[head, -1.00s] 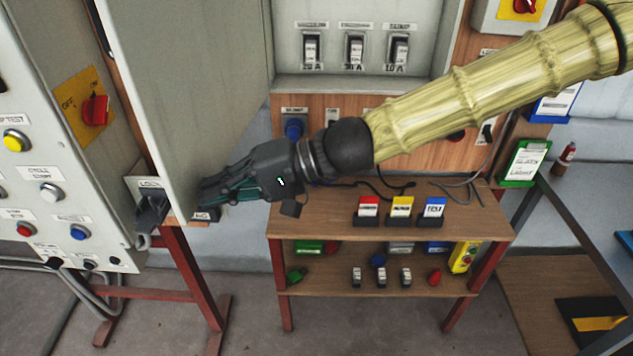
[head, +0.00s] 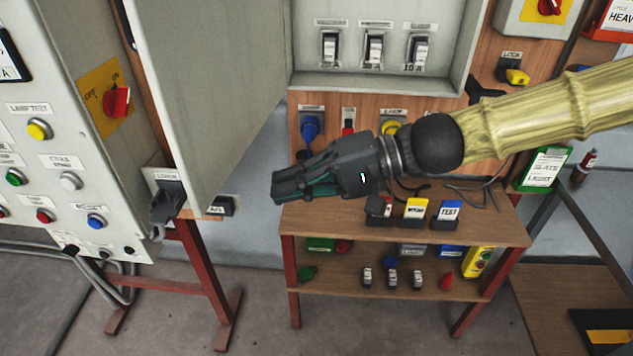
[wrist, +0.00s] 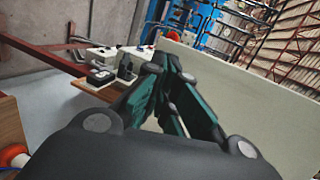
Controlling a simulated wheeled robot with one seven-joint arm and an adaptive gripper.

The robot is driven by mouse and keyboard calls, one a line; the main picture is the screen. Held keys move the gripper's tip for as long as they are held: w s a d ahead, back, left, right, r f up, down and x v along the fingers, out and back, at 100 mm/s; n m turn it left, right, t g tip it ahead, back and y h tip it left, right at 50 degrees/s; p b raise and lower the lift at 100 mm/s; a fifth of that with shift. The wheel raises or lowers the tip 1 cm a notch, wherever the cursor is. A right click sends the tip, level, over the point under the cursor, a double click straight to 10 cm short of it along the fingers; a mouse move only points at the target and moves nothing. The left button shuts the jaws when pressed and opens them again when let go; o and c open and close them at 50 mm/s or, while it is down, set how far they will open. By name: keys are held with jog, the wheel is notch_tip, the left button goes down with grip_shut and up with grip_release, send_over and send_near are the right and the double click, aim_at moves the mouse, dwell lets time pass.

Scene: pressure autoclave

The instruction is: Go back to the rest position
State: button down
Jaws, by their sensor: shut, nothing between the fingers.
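My gripper (head: 283,186) is shut and empty in the head view. It points left, in front of the gap between the open grey cabinet door and the shelf. In the wrist view my gripper's fingers (wrist: 168,82) are together with nothing between them. The open cabinet door (head: 210,80) stands left of my gripper, apart from it in the head view. The door's pale panel (wrist: 255,100) also shows at the right of the wrist view. The rest position itself is not marked in any view.
A wooden shelf (head: 480,228) with several labelled blocks stands below my arm. The breaker cabinet (head: 385,75) is behind, with a blue plug (head: 311,129) under it. A control panel (head: 60,170) is at the left. Grey floor shows between panel and shelf.

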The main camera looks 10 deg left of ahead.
jog(key=shift+s+v, duration=0.35)
jog(key=shift+v, duration=1.75)
jog(key=s+d+f+m+t+h, duration=0.15)
jog(key=d+f+h, duration=0.25)
jog(key=f, duration=1.2)
jog(key=d+f+m+h, duration=0.2)
jog(key=d+f+h, duration=0.15)
jog(key=f, duration=1.25)
jog(key=s+d+f+h, duration=0.2)
jog(key=s+d+f, duration=0.3)
jog(key=f, duration=0.3)
jog(key=s+d+f+h, duration=0.2)
jog(key=s+d+f, duration=0.3)
jog(key=d+f, duration=0.3)
jog(key=s+d+f+n+t+h, duration=0.1)
jog(key=s+d+f+h, duration=0.2)
jog(key=s+d+f, duration=0.2)
notch_tip(320, 180, down, 5)
jog(key=shift+s+d+r+b, duration=0.15)
jog(key=shift+s+d+b, duration=0.15)
jog(key=shift+d, duration=0.8)
